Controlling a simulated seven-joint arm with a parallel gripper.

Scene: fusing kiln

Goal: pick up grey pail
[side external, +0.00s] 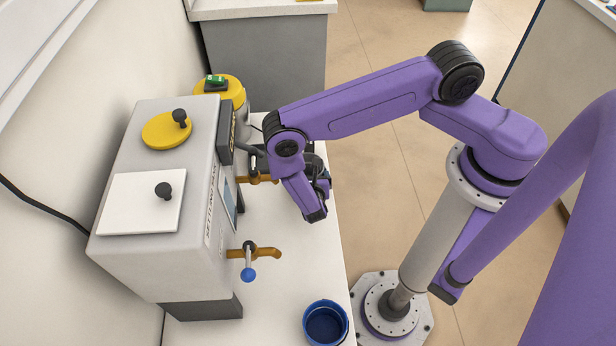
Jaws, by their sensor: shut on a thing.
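My gripper (316,172) is at the end of the purple arm, over the white counter by the rear tap. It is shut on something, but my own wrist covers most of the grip. Dark grey parts show around and behind the wrist; I cannot tell which of them belong to the gripper and which to a held thing. No grey pail can be clearly made out. A blue pail (326,323), open at the top, stands on the counter at the bottom of the view, well apart from my gripper.
A grey-white machine (150,262) stands on the counter (285,290) along the left wall. Its front tap (262,253) has a blue knob and sticks out over the counter; a rear tap (262,180) is close to my wrist. A yellow-lidded container (222,88) stands behind.

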